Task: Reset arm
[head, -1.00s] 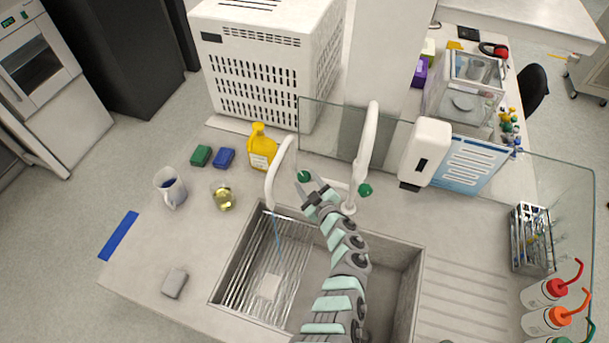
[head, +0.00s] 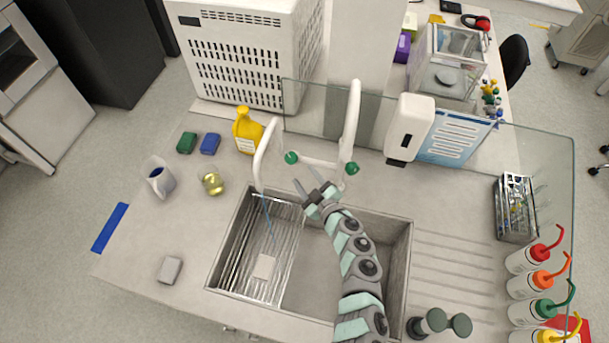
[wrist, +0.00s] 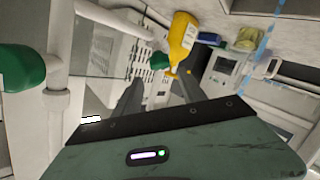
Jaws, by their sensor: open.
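My gripper (head: 309,190) is at the end of my grey and mint arm, above the back edge of the sink (head: 398,270). Its two fingers are apart with nothing between them. The white tap (head: 348,125) with green knobs stands just behind it, and a thin blue stream of water (head: 267,218) falls from the spout into the sink. In the wrist view, the two dark fingers (wrist: 155,95) show apart, with a green tap knob (wrist: 22,68) close at the left.
A glass screen (head: 540,160) and dispenser (head: 409,128) are behind and right. Several wash bottles (head: 527,287) line the right side.

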